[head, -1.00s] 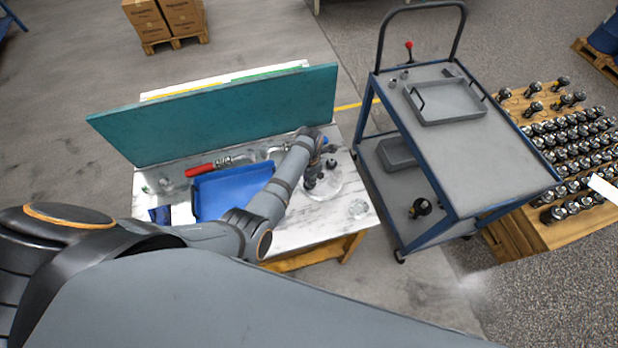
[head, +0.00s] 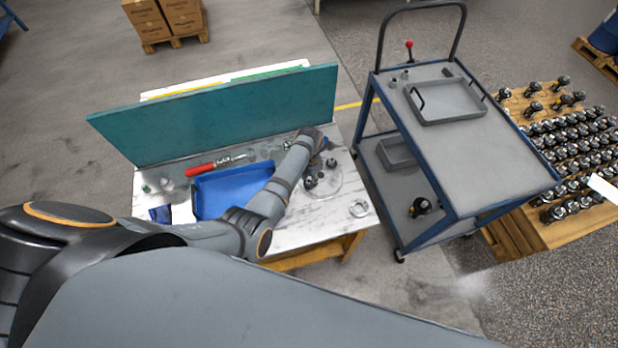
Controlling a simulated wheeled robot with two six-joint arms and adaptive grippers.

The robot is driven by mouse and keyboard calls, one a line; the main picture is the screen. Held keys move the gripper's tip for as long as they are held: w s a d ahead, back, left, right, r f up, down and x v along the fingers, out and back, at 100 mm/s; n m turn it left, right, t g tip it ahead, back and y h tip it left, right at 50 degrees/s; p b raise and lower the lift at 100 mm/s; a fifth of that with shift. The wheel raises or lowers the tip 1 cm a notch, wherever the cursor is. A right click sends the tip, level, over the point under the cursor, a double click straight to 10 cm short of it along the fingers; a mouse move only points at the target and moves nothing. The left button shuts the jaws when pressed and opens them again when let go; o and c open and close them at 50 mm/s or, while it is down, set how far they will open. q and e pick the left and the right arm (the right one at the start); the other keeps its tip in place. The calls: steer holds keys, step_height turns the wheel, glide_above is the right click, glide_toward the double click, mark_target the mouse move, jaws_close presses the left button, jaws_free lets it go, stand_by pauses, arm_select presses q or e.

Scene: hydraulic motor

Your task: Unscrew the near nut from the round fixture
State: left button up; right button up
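The round fixture (head: 328,190) is a clear, pale disc on the right part of the marble-topped workbench (head: 300,232). Small dark parts stand on it; one dark piece (head: 331,163) shows at its far side. My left gripper (head: 311,182) is a dark shape at the fixture's left side, pointing down. Its fingers are too small and too much covered by my arm to tell if they are open or shut. The near nut cannot be made out apart from the gripper. My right gripper is not in view.
A blue tray (head: 228,192) and a red-handled tool (head: 200,169) lie left of my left arm. A small ring-like part (head: 359,208) lies at the bench's right. A teal panel (head: 220,115) closes the back. A grey cart (head: 480,150) stands to the right.

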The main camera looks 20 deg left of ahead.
arm_select(q)
steer(key=m, duration=0.4)
jaws_close()
steer(key=n, duration=0.5)
steer(key=shift+n, duration=0.4)
jaws_free()
